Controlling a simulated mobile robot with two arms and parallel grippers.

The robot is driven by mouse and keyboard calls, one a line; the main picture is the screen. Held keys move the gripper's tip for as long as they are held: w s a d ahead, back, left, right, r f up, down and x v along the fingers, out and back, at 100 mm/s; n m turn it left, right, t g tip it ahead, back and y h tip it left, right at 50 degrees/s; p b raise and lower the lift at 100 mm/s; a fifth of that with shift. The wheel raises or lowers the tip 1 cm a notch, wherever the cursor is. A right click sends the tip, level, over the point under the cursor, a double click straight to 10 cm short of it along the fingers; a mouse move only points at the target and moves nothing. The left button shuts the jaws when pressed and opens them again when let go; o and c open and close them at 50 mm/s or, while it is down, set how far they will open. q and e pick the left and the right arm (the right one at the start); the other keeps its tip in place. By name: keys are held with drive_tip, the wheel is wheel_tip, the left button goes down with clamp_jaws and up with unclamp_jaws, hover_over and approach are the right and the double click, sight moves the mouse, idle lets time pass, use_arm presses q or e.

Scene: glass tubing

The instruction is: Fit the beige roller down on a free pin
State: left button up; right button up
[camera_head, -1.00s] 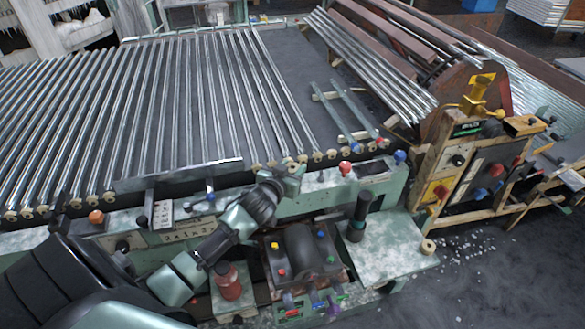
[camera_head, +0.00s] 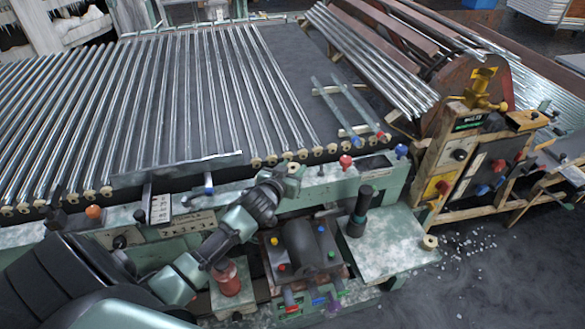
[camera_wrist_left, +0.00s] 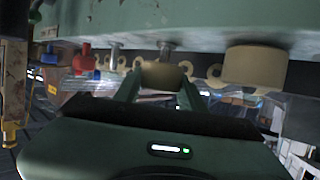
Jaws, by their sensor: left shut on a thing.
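My left gripper (camera_head: 284,178) is at the front rail of the roller bench in the head view. It is shut on a beige roller (camera_head: 294,168). In the wrist view, which looks upside down, the fingers (camera_wrist_left: 160,92) hold that roller (camera_wrist_left: 165,76) from both sides. A bare metal pin (camera_wrist_left: 165,51) stands out of the green rail in line with the roller. Part of the pin shows between rail and roller; I cannot tell whether its tip is inside the bore. A second bare pin (camera_wrist_left: 115,54) is beside it. My right gripper is not in view.
Another beige roller (camera_wrist_left: 254,65) sits against the green rail (camera_wrist_left: 200,20) close by. Red and blue knobs (camera_head: 346,161) stand along the rail. A loose beige roller (camera_head: 430,243) is on the corner of the pale side table (camera_head: 395,262). Long glass tubes (camera_head: 170,90) cover the bench behind.

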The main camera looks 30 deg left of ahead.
use_arm(q)
drive_tip(key=shift+f+b, duration=0.35)
drive_tip(key=shift+f, duration=0.2)
drive_tip(key=o, duration=1.4)
drive_tip(key=shift+d, duration=0.1)
drive_tip(key=shift+s, duration=0.1)
drive_tip(key=shift+s, duration=0.1)
drive_tip(key=shift+s, duration=0.3)
drive_tip(key=v, duration=0.3)
drive_tip(key=b+v, duration=0.1)
drive_tip(key=v, duration=0.3)
drive_tip(key=shift+w+d+r, duration=0.1)
drive_tip(key=shift+d+r, duration=0.1)
drive_tip(key=shift+r, duration=0.05)
